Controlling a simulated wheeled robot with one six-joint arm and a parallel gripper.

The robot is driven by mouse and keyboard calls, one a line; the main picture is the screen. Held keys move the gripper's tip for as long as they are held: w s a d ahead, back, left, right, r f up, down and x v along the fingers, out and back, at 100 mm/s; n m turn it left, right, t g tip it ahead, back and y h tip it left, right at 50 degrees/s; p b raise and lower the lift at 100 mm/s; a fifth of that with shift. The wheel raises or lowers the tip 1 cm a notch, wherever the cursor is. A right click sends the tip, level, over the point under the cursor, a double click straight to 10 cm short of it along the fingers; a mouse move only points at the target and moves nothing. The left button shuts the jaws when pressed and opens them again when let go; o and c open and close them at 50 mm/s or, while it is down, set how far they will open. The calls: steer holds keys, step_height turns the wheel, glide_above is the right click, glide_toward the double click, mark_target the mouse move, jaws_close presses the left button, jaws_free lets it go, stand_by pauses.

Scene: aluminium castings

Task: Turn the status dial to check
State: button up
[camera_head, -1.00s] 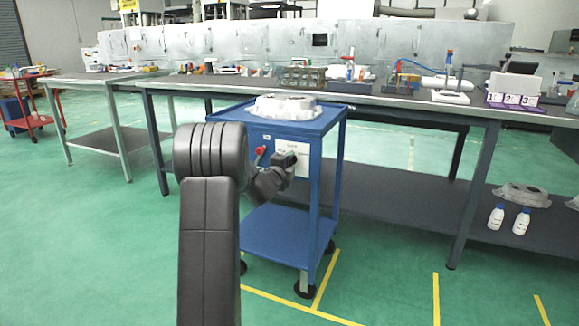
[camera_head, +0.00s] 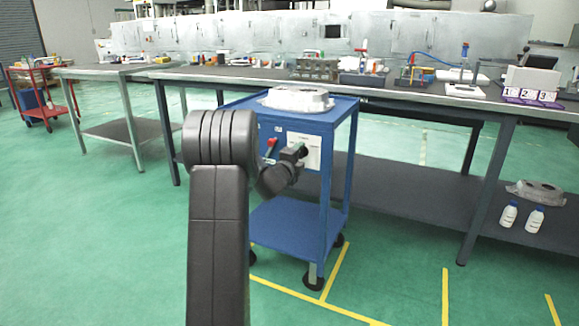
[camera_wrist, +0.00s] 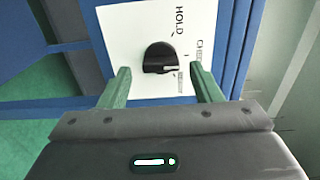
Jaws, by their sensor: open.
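The status dial (camera_wrist: 160,57) is a black knob on a white label plate (camera_wrist: 125,30) in the wrist view. The plate reads HOLD above the knob and a partly legible word starting "CHE" to its right. My gripper (camera_wrist: 162,80) is open, with its two green fingers on either side of and just below the knob; I cannot tell whether they touch it. In the head view the white plate (camera_head: 313,150) is on the side of the blue cart (camera_head: 345,180), with my gripper (camera_head: 297,152) in front of it, hiding the dial.
A grey casting (camera_head: 295,100) lies on top of the cart. A red handle (camera_head: 270,146) sits left of the plate. A long workbench (camera_head: 420,101) stands behind, with another casting (camera_head: 536,193) and two white bottles (camera_head: 509,214) on its lower shelf. Green floor is free in front.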

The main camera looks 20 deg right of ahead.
steer(key=p+v, duration=0.2)
steer(key=v, duration=1)
steer(key=shift+s+a, duration=0.15)
steer(key=shift+s, duration=0.05)
steer(key=shift+w, duration=0.1)
steer(key=b+x, duration=0.2)
steer(key=x, duration=1.1)
steer(key=shift+w+d, duration=0.3)
steer(key=shift+a, duration=0.1)
